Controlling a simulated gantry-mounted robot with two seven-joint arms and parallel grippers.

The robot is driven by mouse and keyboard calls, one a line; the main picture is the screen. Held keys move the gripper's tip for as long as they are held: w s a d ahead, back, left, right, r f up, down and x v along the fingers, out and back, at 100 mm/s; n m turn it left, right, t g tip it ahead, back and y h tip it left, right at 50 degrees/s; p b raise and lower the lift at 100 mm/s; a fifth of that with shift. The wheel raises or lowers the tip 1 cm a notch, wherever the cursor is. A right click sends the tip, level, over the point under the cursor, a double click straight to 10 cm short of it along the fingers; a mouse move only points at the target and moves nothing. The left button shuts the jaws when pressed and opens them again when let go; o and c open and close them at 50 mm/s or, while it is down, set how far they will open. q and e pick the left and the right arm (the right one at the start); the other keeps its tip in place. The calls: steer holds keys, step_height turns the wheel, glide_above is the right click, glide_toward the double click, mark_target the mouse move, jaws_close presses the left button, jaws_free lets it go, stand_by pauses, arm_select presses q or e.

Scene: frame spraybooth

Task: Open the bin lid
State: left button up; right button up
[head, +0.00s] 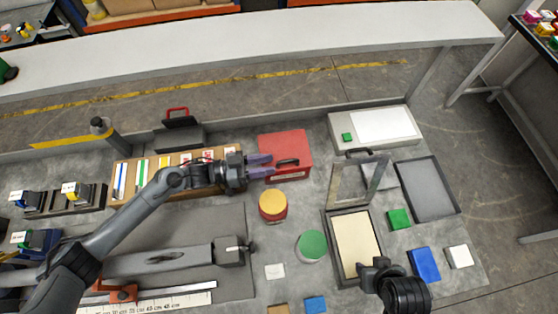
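The red bin (298,145) stands near the middle of the bench with its lid down. A black handle (287,162) sits on the lid toward its front. My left gripper (271,166) is at the left side of the bin, with its two purple fingers spread apart and pointing right at the handle. The fingertips are close to the handle; I cannot tell whether they touch it. My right gripper (372,268) is at the lower right over the front of a framed tray; its fingers are mostly hidden.
A yellow-and-red round tin (273,205) and a green round tin (312,246) stand in front of the bin. A hinged frame (358,185) stands raised at the right. A label board (130,178) lies left.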

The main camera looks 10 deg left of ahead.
mark_target(278, 163)
arm_select(q)
steer(key=shift+x, duration=2.25)
steer(key=shift+c, duration=0.2)
jaws_close()
